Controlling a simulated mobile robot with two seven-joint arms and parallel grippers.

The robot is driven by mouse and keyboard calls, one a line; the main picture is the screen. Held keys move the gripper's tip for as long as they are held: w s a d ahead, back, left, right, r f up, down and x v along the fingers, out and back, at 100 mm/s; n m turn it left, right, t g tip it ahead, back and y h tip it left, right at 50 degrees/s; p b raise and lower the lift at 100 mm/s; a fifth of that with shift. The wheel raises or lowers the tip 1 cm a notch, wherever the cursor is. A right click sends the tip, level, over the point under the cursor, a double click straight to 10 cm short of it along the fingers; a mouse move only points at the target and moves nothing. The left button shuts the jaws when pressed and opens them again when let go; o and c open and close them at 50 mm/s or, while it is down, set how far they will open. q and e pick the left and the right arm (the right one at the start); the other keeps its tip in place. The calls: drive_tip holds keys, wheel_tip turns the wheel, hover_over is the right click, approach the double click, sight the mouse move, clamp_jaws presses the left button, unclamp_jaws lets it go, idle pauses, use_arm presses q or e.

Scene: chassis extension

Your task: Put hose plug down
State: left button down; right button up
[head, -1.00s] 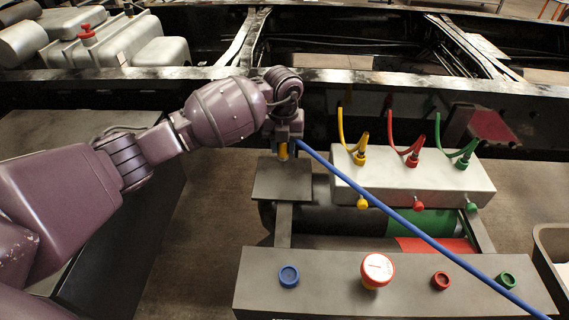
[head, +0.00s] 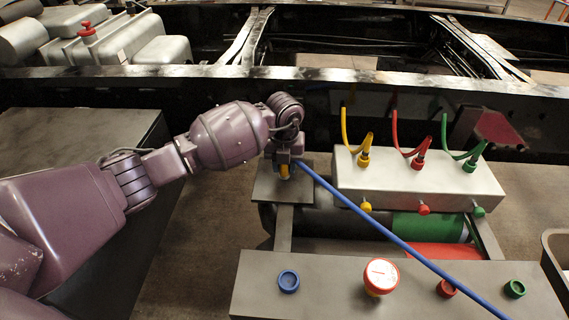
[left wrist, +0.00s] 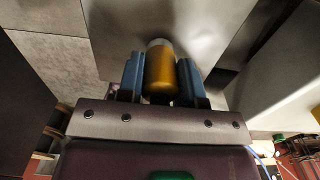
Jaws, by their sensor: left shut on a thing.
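My left gripper (head: 285,170) is over the small grey plate (head: 264,188) left of the silver block. In the left wrist view its two blue fingers (left wrist: 162,78) are shut on the hose plug (left wrist: 160,68), a golden cylinder with a pale tip. The plug points at a flat grey surface (left wrist: 190,22); I cannot tell whether it touches. A blue hose (head: 385,233) runs from the gripper down to the lower right. In the head view the plug is mostly hidden by the gripper. My right gripper is not in view.
The silver block (head: 420,185) carries yellow, red and green hoses close to the right. A black chassis rail (head: 210,95) runs behind.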

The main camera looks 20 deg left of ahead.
use_arm(q)
drive_tip(key=shift+f, duration=0.4)
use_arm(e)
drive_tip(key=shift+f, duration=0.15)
use_arm(q)
drive_tip(key=c, duration=0.8)
unclamp_jaws()
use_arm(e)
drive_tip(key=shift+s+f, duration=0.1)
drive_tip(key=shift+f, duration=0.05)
use_arm(q)
wheel_tip(320, 180, up, 12)
drive_tip(key=p, duration=0.2)
drive_tip(key=shift+p, duration=0.35)
drive_tip(key=shift+r, duration=0.4)
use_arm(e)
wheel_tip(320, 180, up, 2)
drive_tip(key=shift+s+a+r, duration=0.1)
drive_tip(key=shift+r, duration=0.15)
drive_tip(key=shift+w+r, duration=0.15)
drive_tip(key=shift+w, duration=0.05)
